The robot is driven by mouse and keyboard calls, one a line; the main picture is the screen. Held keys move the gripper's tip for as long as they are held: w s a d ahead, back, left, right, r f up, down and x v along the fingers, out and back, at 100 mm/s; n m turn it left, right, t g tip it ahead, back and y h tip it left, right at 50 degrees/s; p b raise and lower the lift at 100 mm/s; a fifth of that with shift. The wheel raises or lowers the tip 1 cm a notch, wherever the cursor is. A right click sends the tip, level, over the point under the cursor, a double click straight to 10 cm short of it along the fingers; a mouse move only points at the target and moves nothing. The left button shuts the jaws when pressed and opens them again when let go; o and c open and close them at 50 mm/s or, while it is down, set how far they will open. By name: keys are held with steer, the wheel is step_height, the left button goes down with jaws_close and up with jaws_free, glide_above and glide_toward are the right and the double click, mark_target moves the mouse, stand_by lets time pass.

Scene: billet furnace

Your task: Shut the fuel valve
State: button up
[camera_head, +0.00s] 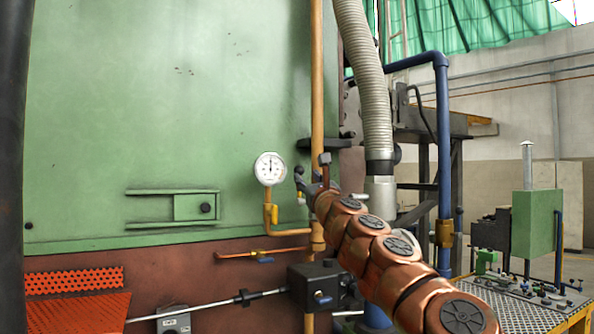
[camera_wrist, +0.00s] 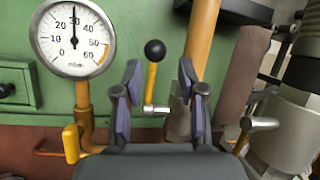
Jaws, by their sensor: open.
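A yellow lever (camera_wrist: 151,84) with a black ball knob (camera_wrist: 154,51) stands upright beside the orange vertical pipe (camera_wrist: 201,38) in the wrist view. It looks like the fuel valve's handle, though no label shows. It is roughly parallel to the pipe. A metal stem is at its lower end. My gripper (camera_wrist: 160,95) is open, with one finger on each side of the lever in the picture. I see no clear contact, and the depth gap is hard to tell. In the head view my gripper (camera_head: 311,178) is at the pipe (camera_head: 317,90) and hides most of the valve.
A pressure gauge (camera_wrist: 72,38) with its needle near 30 is at left, above a yellow cock handle (camera_wrist: 71,143). A grey fitting (camera_wrist: 295,105) and hose (camera_head: 362,70) are close at right. A black box (camera_head: 318,283) is below my arm. The green furnace wall (camera_head: 170,100) stands behind.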

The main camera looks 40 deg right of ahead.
mark_target(301, 172)
steer(key=shift+w+r, duration=0.25)
steer(key=shift+w, duration=0.45)
steer(key=shift+p+x, duration=0.5)
steer(key=shift+x, duration=0.7)
steer(key=shift+p+x, duration=0.45)
steer(key=shift+x, duration=0.9)
jaws_close()
